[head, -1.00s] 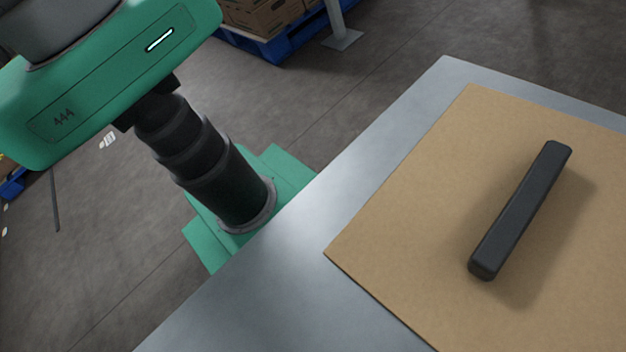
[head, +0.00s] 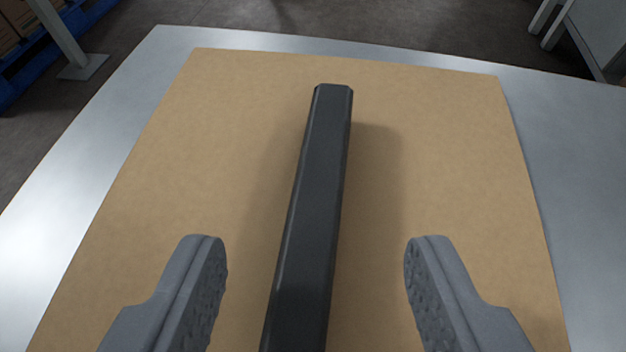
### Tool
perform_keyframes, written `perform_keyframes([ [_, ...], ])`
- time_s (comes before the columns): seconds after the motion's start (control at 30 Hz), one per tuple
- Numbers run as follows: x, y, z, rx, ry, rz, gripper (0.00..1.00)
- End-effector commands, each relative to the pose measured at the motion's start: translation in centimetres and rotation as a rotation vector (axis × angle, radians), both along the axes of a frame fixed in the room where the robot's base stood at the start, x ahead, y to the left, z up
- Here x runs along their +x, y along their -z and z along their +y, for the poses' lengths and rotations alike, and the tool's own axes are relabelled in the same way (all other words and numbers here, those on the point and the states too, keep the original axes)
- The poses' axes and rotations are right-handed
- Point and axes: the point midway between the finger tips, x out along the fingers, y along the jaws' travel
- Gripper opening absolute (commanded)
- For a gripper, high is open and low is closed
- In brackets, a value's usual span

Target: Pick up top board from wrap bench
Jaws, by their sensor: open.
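The top board (head: 450,150) is a flat tan cardboard sheet lying on the grey metal wrap bench (head: 590,170). A dark grey bar (head: 318,190) stands out above the middle of the board, running away from me, and casts a shadow on it. My gripper (head: 315,260) is open, its two grey fingers apart on either side of the bar. Nothing is between the fingers but the bar, and neither finger appears to touch it. The near end of the bar and the board's near edge are out of frame.
A blue pallet with cartons (head: 20,60) and a grey post on a foot plate (head: 84,67) stand on the floor at the upper left. White legs and a grey panel (head: 605,35) are at the upper right. Bare bench surface shows on both sides of the board.

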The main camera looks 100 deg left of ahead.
Motion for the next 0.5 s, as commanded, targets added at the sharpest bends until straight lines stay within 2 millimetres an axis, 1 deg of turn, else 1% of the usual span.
perform_keyframes([
  [0.23, -0.2, 0.9, 1.3, -0.001, -0.001, 0.0, 0.49],
  [0.4, -0.5, 2.2, 3.4, 0.0, -0.002, 0.002, 0.49],
  [0.5, -0.6, 2.7, 4.4, 0.001, -0.003, 0.001, 0.49],
])
